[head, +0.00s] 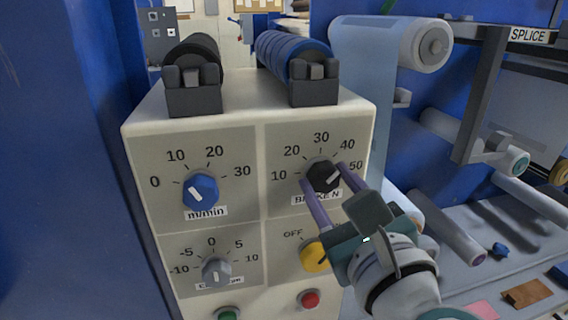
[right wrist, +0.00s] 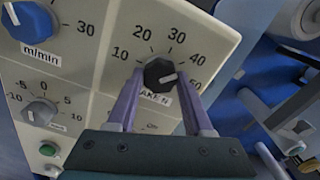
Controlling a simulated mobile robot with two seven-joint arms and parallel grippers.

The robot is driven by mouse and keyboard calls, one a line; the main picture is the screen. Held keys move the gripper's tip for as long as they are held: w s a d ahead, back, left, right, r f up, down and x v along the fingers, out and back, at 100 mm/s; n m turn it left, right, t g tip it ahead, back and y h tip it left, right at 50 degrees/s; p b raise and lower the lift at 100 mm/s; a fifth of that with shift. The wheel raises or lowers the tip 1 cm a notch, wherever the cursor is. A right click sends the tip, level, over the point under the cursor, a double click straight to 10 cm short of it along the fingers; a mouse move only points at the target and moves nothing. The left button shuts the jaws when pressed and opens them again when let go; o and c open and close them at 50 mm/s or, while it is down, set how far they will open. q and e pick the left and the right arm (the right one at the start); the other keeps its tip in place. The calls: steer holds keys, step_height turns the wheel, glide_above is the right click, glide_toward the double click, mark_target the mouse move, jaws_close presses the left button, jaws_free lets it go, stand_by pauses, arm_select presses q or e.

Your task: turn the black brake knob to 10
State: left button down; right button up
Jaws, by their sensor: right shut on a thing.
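The black brake knob (head: 322,178) sits on the upper right panel of the white control box, above a "BRAKE N" label that is partly covered. Its scale runs from 10 at the left through 20, 30 and 40 to 50 at the right. Its white pointer line points up and right, at about 50. My right gripper (head: 324,174) has its two purple fingers on opposite sides of the knob and is shut on it. In the right wrist view the knob (right wrist: 159,74) lies between the fingertips (right wrist: 163,78). My left gripper is not in view.
A blue m/min knob (head: 201,192), a grey knob (head: 216,272), a yellow OFF knob (head: 315,255), a green button (head: 228,313) and a red button (head: 309,298) share the box's face. Rollers (head: 295,55) stand on top. A film roll (head: 425,45) is at the right.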

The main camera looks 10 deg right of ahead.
jaws_close()
